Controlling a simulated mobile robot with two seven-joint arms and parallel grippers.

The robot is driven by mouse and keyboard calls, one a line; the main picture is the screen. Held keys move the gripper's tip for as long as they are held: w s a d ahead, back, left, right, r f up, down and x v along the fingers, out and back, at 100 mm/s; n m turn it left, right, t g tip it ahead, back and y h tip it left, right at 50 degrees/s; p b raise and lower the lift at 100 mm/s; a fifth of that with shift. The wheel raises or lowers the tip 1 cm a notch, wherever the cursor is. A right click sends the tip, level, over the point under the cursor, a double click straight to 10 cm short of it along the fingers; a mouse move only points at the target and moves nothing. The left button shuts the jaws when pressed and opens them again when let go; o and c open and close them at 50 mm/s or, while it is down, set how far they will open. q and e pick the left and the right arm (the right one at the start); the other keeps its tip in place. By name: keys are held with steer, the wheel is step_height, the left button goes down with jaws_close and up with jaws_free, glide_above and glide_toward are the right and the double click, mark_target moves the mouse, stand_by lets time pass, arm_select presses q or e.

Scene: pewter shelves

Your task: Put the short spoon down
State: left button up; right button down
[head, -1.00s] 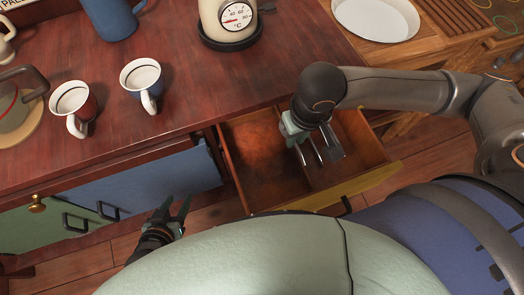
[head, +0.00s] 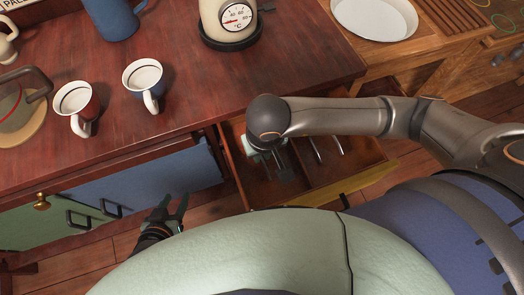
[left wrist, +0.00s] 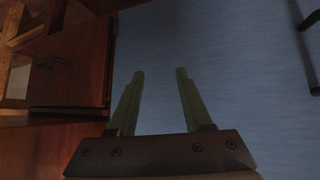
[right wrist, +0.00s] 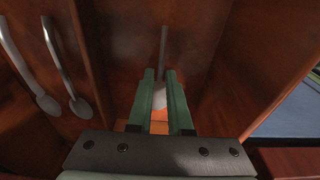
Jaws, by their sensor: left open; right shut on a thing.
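My right gripper (right wrist: 162,95) is shut on the short spoon (right wrist: 163,48). The spoon's thin grey handle sticks out past the fingertips in the right wrist view, and its pale bowl shows partly between the fingers. In the head view this gripper (head: 281,165) is over the left compartment of the open drawer (head: 345,184), and the arm hides much of the spoon. I cannot tell whether the spoon touches the drawer floor. My left gripper (head: 173,210) is open and empty in front of the blue cabinet door (head: 145,183); its spread fingers (left wrist: 158,100) show in the left wrist view.
Two metal utensils (right wrist: 67,70) lie in the drawer's other compartment, past a divider (right wrist: 92,60). The left compartment looks otherwise empty. Two mugs (head: 75,100) (head: 142,78), a blue jug (head: 112,18) and a kettle with a dial (head: 228,20) stand on the countertop (head: 200,85).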

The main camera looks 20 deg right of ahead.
steer(key=shift+f+b, duration=0.4)
steer(key=shift+b, duration=0.2)
steer(key=c, duration=1.2)
jaws_free()
steer(key=shift+r, duration=0.1)
steer(key=o, duration=0.4)
steer(key=shift+c, duration=0.2)
